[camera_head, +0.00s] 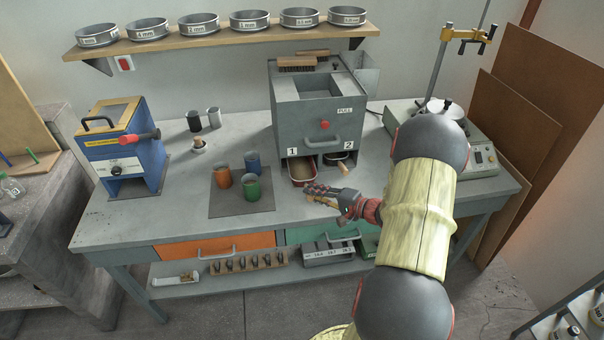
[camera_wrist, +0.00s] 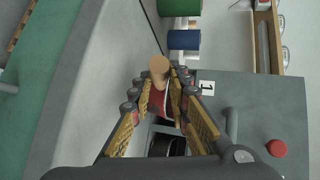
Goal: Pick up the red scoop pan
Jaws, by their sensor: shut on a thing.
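The red scoop pan (camera_head: 303,180) sits in the opening marked 1 at the front of the grey box; it holds some tan-grey material. My gripper (camera_head: 313,190) is in front of that opening, low over the bench. In the wrist view my gripper (camera_wrist: 163,78) is shut on the pan's round wooden handle (camera_wrist: 159,66), with a finger on each side. The red pan (camera_wrist: 157,102) shows between the fingers, partly hidden by them. I cannot tell whether the pan is clear of the bench.
A dark round pan (camera_head: 332,160) with a wooden handle (camera_head: 343,168) stands close by in opening 2. Orange (camera_head: 222,178), blue (camera_head: 253,160) and green (camera_head: 252,187) cups stand on a dark mat to the left. The grey box (camera_head: 310,120) rises just behind.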

